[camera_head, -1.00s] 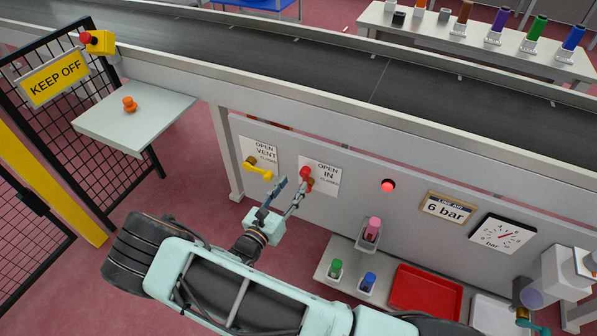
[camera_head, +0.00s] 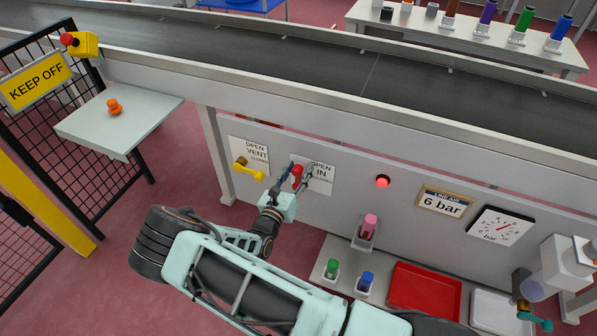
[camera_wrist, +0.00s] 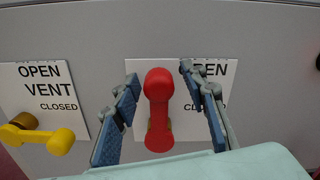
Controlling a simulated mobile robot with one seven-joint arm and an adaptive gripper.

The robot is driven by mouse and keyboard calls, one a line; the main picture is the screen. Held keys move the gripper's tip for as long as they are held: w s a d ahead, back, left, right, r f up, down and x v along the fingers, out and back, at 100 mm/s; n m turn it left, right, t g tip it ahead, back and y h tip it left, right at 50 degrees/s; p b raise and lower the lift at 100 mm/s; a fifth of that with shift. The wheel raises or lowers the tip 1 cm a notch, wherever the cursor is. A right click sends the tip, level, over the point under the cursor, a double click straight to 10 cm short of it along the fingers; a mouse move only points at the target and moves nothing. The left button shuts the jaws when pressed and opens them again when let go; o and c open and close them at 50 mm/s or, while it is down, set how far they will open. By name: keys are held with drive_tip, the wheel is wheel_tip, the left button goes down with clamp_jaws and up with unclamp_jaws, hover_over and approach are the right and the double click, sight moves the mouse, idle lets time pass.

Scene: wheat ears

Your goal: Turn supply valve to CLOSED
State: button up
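The supply valve is the red lever handle (camera_head: 297,173) on the grey panel, in front of the white sign (camera_head: 321,178) marked OPEN and IN. In the wrist view the red handle (camera_wrist: 158,112) stands upright, its rounded end up by the OPEN row. My gripper (camera_head: 299,169) is at the handle. The wrist view shows my gripper (camera_wrist: 165,82) open, one finger on each side of the handle, with visible gaps on both sides. The right finger covers part of the sign's lettering.
The yellow vent lever (camera_wrist: 45,136) is close to the left, pointing right and slightly down, below its VENT sign (camera_wrist: 45,92). A red light (camera_head: 382,181), a 6 bar sign (camera_head: 445,202) and a pressure gauge (camera_head: 502,226) are to the right. A red tray (camera_head: 425,290) lies below.

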drive_tip(key=shift+w, duration=0.15)
drive_tip(key=shift+c, duration=0.7)
clamp_jaws()
